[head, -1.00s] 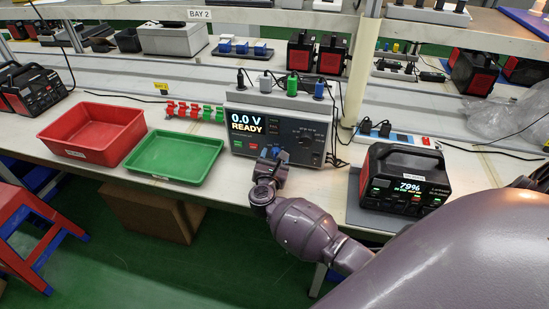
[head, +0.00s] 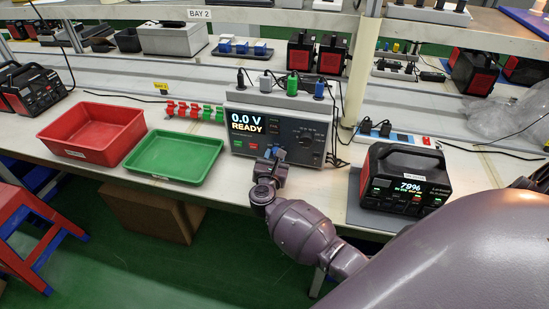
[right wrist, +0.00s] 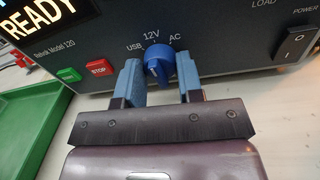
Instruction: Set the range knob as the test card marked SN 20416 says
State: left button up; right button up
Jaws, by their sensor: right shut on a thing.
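The tester (head: 278,125) stands at the front of the bench, its screen reading 0.0 V READY. Its blue range knob (right wrist: 158,58) shows in the right wrist view, below the marks USB, 12V and AC. Which mark its pointer meets is hard to tell. My right gripper (right wrist: 161,76) has one blue finger on each side of the knob and is shut on it; in the head view the gripper (head: 275,154) hides most of the knob. No card marked SN 20416 is legible. My left gripper is out of view.
A green tray (head: 213,166) and a red bin (head: 78,146) sit left of the tester. A green START-side button (right wrist: 68,74), a red STOP button (right wrist: 99,67) and a black power switch (right wrist: 297,43) flank the knob. Cables lie behind.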

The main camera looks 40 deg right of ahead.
jog(key=shift+a+n, duration=0.1)
jog(key=shift+n, duration=0.6)
jog(key=shift+r+n+p, duration=0.1)
jog(key=shift+n+p, duration=0.5)
jog(key=shift+n, duration=0.6)
jog(key=n+p, duration=0.1)
jog(key=n, duration=0.1)
jog(key=shift+n+g, duration=0.3)
jog(key=shift+n, duration=0.1)
jog(key=shift+n+p, duration=0.35)
jog(key=shift+n, duration=0.35)
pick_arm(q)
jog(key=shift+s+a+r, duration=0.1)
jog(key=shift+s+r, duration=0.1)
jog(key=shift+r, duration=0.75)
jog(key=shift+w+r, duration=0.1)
pick_arm(e)
jog(key=o, duration=0.9)
